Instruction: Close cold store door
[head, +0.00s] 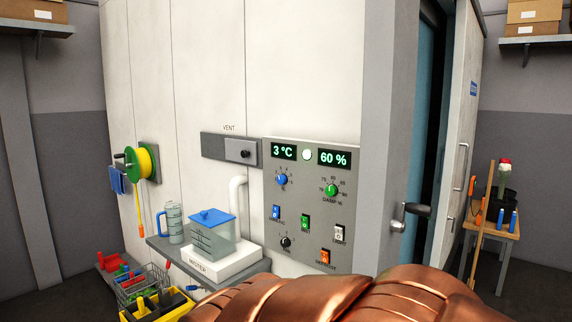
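The cold store is a white panelled box with a grey door post (388,120). Its door (466,70) is a pale leaf at the right, seen at a steep angle, with a vertical pull handle (460,167) and a small blue sign. A dark gap and a blue strip (421,100) show between post and leaf, so the door looks open; how far I cannot tell. A lever with a dark grip (416,210) sits on the post. My copper-coloured arm crosses the bottom of the view, apart from the door in the picture. My gripper is not in view.
A control panel (311,238) reads 3 °C and 60 %. A shelf (165,246) with a mister (214,232) and jug stands left of it; a yellow crate (137,316) is below. A small table (497,229) with tools and a leaning stick (481,225) stands right of the door.

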